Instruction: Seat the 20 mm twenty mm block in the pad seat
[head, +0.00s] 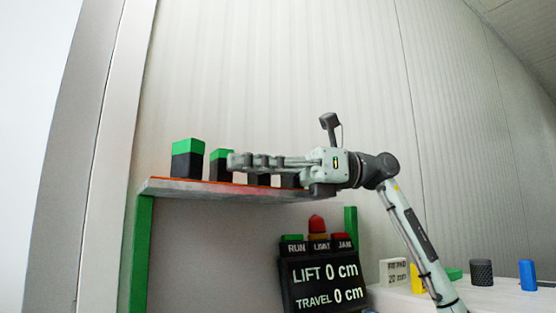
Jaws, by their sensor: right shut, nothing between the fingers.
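My right gripper (236,161) reaches in from the right at shelf height, its fingers pointing left and closed with nothing between them. Its fingers pass in front of several dark blocks with green tops on the shelf, and I cannot tell whether it touches any. The leftmost block (187,163) shows whole; another block (219,167) is partly covered by the fingertips. A white piece (394,274) on the bench at lower right carries lettering that reads about "PAD 20 mm"; I cannot tell if it is the block or a label. I cannot make out the pad seat. My left gripper is not in view.
The shelf (190,189) has an orange strip and green posts (141,250). Below it stands a black display (325,280) reading LIFT 0 cm, TRAVEL 0 cm, with a red lamp (317,224) on top. A dark knurled cylinder (481,272) and blue peg (527,275) stand on the white bench.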

